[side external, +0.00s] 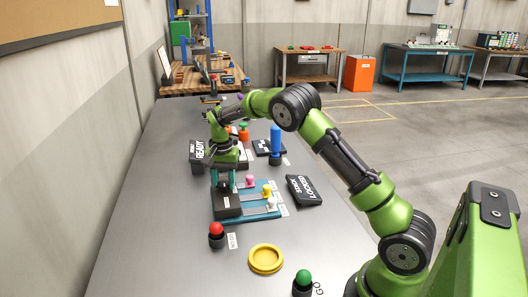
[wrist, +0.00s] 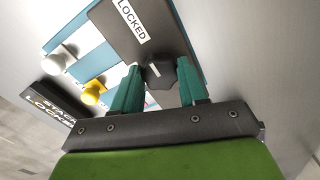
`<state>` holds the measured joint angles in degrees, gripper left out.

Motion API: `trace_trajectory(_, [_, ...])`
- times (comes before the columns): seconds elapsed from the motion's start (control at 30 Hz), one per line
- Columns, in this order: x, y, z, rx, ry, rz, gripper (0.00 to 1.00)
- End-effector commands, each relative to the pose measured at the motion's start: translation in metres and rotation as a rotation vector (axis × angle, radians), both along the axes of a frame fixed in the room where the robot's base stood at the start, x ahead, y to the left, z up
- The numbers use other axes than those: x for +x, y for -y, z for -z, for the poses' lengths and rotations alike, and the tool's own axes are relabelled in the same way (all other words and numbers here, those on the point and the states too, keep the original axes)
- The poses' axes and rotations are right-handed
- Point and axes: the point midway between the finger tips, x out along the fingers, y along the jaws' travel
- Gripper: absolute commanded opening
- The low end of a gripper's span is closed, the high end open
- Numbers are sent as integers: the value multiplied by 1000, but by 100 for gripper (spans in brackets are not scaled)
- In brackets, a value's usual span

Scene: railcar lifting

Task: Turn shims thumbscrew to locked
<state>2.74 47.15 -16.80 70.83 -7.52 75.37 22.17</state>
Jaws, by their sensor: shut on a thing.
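In the wrist view the dark thumbscrew knob (wrist: 160,74) sits between the two teal fingers of my gripper (wrist: 155,88). The gripper is shut on the knob. Above the knob, a dark plate (wrist: 165,42) carries a white "LOCKED" label (wrist: 132,20). In the side external view my gripper (side external: 224,182) points down over a black block (side external: 227,204) at the left end of the blue slider panel (side external: 250,217). The knob is hidden there by the fingers. Which way the knob points is hard to tell.
The panel has pink (side external: 249,180), yellow (side external: 267,190) and white (side external: 271,204) knobs. A "STACK LOCKED" sign (side external: 304,190) stands at right, a "READY" sign (side external: 197,154) behind. A red button (side external: 216,232), yellow ring (side external: 266,259) and green button (side external: 303,281) are in front. A blue handle (side external: 275,140) stands behind.

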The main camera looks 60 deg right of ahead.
Motion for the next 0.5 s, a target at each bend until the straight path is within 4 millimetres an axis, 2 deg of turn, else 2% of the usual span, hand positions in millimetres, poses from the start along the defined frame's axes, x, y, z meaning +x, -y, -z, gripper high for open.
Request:
trace_trajectory(0.33, [0, 0, -2, 1, 3, 7, 12])
trace_trajectory(0.37, [0, 0, -2, 1, 3, 6, 47])
trace_trajectory(0.5, [0, 0, -1, 1, 2, 5, 68])
